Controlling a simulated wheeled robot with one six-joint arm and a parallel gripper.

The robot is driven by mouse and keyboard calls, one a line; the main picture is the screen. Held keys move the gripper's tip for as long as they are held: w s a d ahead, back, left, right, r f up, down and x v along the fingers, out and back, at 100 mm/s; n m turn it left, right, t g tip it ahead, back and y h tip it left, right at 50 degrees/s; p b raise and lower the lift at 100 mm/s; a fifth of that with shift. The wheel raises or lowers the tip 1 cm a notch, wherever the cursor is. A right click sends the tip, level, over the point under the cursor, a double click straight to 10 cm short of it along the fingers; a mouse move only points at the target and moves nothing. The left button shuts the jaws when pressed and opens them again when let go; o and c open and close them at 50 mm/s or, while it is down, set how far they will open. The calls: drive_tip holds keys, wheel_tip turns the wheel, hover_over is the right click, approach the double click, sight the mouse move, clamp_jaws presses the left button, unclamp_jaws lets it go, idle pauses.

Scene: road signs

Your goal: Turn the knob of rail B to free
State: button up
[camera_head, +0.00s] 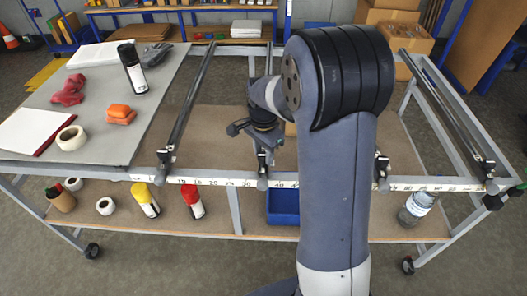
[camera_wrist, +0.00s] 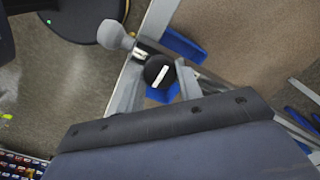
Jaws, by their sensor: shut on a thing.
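In the wrist view a round black knob (camera_wrist: 152,68) with a slanted white line on its top sits between the two grey fingers of my gripper (camera_wrist: 158,84). The fingers are shut on it from both sides. The white line tilts from lower left to upper right. The knob is at the end of a dark rail (camera_wrist: 211,82), beside a rounded grey end piece (camera_wrist: 114,36). In the head view my gripper (camera_head: 263,142) is low over the front end of the second rail from the left, and the knob is hard to make out. I cannot read a rail letter or free mark.
Other rails (camera_head: 188,98) (camera_head: 447,106) run back from the front bar with its number scale (camera_head: 225,182). A blue bin (camera_head: 282,207) stands on the lower shelf. My arm hides the middle right.

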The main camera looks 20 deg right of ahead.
drive_tip(key=n, duration=0.4)
drive_tip(key=shift+n+b, duration=0.3)
drive_tip(key=n, duration=0.4)
drive_tip(key=shift+n, duration=0.3)
drive_tip(key=n, duration=0.4)
drive_tip(key=shift+n, duration=0.3)
drive_tip(key=shift+n+b, duration=0.35)
drive_tip(key=shift+n, duration=1.75)
drive_tip(key=o, duration=1)
